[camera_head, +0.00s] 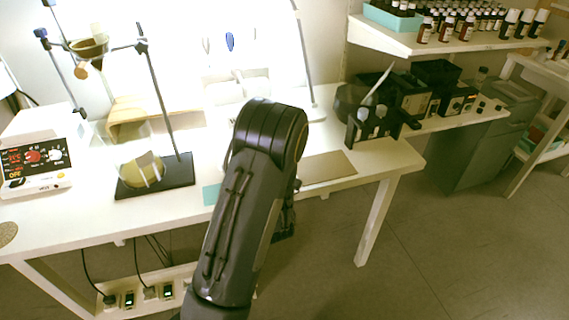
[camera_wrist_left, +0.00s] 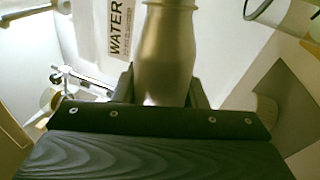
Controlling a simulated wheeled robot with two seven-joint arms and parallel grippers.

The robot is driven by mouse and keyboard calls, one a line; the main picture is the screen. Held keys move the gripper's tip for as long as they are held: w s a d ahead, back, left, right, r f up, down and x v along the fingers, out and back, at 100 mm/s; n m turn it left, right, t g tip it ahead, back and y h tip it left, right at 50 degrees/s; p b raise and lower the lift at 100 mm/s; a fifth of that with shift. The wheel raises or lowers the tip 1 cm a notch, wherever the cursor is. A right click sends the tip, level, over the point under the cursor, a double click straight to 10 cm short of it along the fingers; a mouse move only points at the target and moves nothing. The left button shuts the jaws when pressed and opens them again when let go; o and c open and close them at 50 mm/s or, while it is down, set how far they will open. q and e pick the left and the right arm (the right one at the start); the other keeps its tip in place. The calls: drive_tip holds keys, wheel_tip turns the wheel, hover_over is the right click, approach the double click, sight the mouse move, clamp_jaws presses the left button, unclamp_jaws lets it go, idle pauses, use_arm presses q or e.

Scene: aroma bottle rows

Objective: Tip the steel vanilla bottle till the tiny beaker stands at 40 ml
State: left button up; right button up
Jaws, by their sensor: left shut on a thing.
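A steel bottle (camera_wrist_left: 165,55) stands between the fingers of my left gripper (camera_wrist_left: 163,92) in the left wrist view. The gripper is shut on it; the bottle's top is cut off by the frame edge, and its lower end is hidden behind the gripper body. In the head view my left arm reaches over the table's front edge, and its forearm hides the gripper and bottle. I cannot make out the tiny beaker or its level in either view. My right gripper is in neither view.
On the white table (camera_head: 75,215) are a ring stand (camera_head: 160,100) with a round flask (camera_head: 140,170), a heater with dials (camera_head: 35,160) and a black rack (camera_head: 375,130). A shelf of small bottles (camera_head: 465,25) is at upper right. A WATER label (camera_wrist_left: 120,35) shows beside the bottle.

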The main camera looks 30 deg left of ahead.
use_arm(q)
drive_tip(key=shift+p, duration=0.7)
idle(1.0)
drive_tip(key=n, duration=0.1)
drive_tip(key=n+g, duration=0.1)
drive_tip(key=n, duration=0.1)
drive_tip(key=shift+s+a, duration=0.15)
drive_tip(key=shift+s, duration=0.05)
drive_tip(key=n, duration=0.2)
drive_tip(key=r+n+g, duration=0.1)
drive_tip(key=shift+w+d+y, duration=0.2)
drive_tip(key=shift+w+y, duration=0.1)
drive_tip(key=shift+y, duration=0.1)
drive_tip(key=n, duration=0.1)
drive_tip(key=n+g, duration=0.1)
drive_tip(key=n, duration=0.2)
drive_tip(key=shift+w+d+r, duration=0.25)
drive_tip(key=shift+w+r, duration=0.05)
drive_tip(key=shift+n+g, duration=0.3)
drive_tip(key=shift+g, duration=0.1)
drive_tip(key=n, duration=0.4)
drive_tip(key=s+n+g+h, duration=0.1)
drive_tip(key=n, duration=0.1)
drive_tip(key=shift+a+r+b, duration=0.3)
drive_tip(key=shift+a, duration=0.05)
drive_tip(key=shift+w, duration=0.1)
